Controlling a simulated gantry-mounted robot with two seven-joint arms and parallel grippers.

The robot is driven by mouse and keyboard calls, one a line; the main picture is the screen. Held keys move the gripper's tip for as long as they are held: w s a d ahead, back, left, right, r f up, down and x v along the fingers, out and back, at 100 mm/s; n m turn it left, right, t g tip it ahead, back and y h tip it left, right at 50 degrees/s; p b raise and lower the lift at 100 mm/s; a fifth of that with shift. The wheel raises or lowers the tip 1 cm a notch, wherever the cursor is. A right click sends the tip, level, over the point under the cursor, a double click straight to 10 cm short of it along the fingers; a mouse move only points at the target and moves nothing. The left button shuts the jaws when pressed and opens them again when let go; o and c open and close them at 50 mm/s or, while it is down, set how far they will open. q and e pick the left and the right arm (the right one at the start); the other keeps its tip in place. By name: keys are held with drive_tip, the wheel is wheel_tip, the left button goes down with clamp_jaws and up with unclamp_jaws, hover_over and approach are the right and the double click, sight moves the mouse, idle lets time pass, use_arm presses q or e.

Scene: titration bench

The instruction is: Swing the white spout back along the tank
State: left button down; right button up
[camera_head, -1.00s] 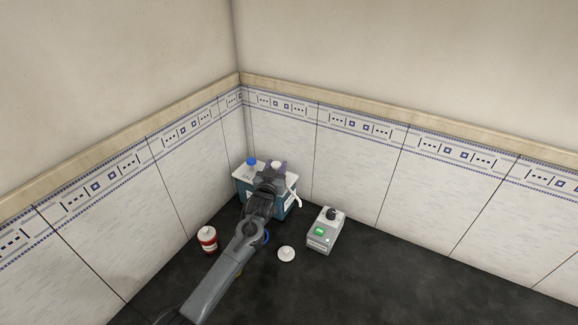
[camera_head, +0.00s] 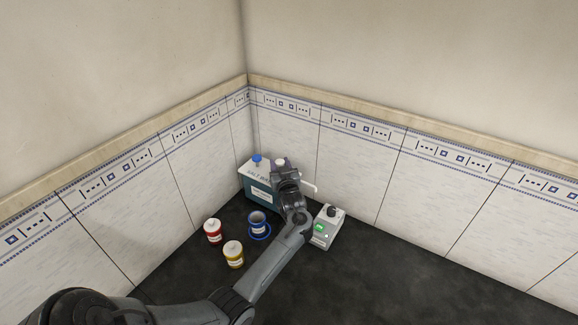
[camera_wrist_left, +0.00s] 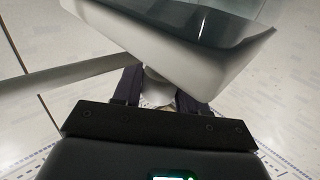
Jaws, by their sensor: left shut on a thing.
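The tank (camera_head: 256,188), teal with a white top and a blue cap (camera_head: 257,160), stands in the room's corner. The white spout (camera_head: 311,187) sticks out to the right past my gripper, away from the tank. My left gripper (camera_head: 281,165) is over the tank's right end, shut on the spout's pivot end; a white knob (camera_head: 280,161) shows at its fingertips. In the left wrist view its dark fingers (camera_wrist_left: 156,90) stand either side of a white part, and the spout (camera_wrist_left: 70,80) runs off left as a pale bar. The tank (camera_wrist_left: 185,60) fills the top there. My right gripper is not in view.
A grey device (camera_head: 327,228) with a black knob and green display stands right of my forearm. A red jar (camera_head: 213,231), a yellow jar (camera_head: 233,254) and a blue cup (camera_head: 258,224) stand left of it. The dark bench is clear at the right.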

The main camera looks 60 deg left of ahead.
use_arm(q)
drive_tip(key=c, duration=0.7)
unclamp_jaws()
drive_tip(key=shift+c, duration=0.2)
drive_tip(key=shift+d, duration=0.1)
drive_tip(key=v, duration=1)
drive_tip(key=shift+d, duration=0.3)
drive_tip(key=shift+s, duration=0.1)
